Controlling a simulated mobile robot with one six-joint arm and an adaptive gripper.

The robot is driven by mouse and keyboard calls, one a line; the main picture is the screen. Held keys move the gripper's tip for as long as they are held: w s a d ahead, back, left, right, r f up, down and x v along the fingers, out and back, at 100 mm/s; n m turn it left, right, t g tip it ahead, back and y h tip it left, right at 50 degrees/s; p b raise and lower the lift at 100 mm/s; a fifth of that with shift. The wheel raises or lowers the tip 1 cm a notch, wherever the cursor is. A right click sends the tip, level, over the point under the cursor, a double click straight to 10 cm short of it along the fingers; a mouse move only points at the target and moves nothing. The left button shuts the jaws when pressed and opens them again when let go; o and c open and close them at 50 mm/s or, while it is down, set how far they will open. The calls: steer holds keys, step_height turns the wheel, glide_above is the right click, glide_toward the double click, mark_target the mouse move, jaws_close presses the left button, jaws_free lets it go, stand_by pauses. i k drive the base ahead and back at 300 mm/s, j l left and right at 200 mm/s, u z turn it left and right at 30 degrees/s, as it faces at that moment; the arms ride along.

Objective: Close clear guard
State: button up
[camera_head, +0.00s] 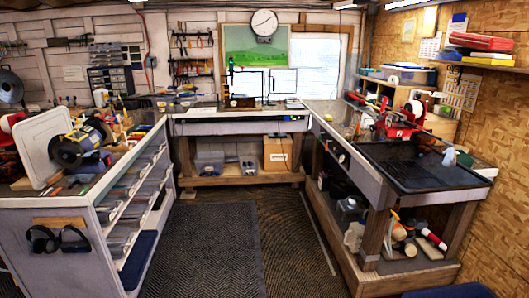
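No part of my gripper shows in this view. On the back bench, a small machine with a green top (231,64) stands beside a thin dark frame (250,75). Whether that frame holds a clear sheet is too small to tell. No hinge or latch of a guard can be made out.
The left bench (75,196), back bench (225,128) and right bench (344,145) form a U. A dark mat (205,250) lies on the open floor between them. A red machine (393,125) and a black tray (437,178) sit on the right bench. Ear muffs (74,238) hang at front left.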

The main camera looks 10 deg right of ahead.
mark_target(348, 57)
steer(key=i, duration=1.95)
steer(key=i+j, duration=0.1)
steer(key=i, duration=1.85)
steer(key=i+z, duration=0.4)
steer(key=i+j+z, duration=0.1)
steer(key=i+z, duration=0.3)
steer(key=i+j+z, duration=0.2)
steer(key=z, duration=0.2)
steer(key=i+j+z, duration=0.6)
steer(key=z, duration=0.2)
steer(key=i+j+z, duration=0.2)
steer(key=j+z, duration=0.15)
steer(key=i+j+z, duration=0.1)
steer(key=j+z, duration=0.2)
steer(key=j, duration=0.15)
steer(key=i+j+z, duration=0.1)
steer(key=j+z, duration=0.25)
steer(key=j, duration=0.05)
